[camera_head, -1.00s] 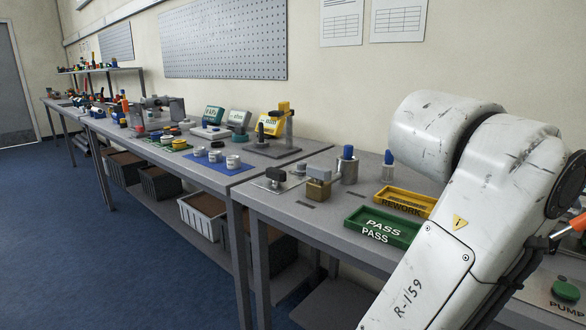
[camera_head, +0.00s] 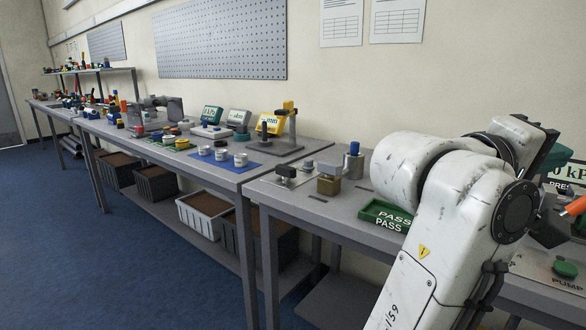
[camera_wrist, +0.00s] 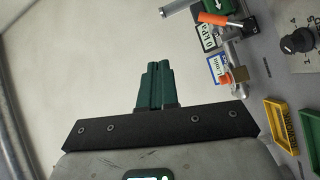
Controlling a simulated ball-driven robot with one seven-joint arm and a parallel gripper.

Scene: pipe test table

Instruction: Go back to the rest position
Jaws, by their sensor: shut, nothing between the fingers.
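My gripper (camera_wrist: 156,72) shows in the wrist view as two dark green fingers pressed together, with nothing between them. It is in the air, clear of the table and apart from the things at the right of that view. In the head view my white arm is folded at the right, above the near table (camera_head: 312,205); the fingers cannot be made out clearly there.
The green PASS tray (camera_head: 375,213) lies just left of my arm; it also shows in the wrist view (camera_wrist: 312,150), beside the yellow REWORK tray (camera_wrist: 281,124). A gauge (camera_head: 568,172) stands behind my arm. Blue floor at the left (camera_head: 70,240) is clear.

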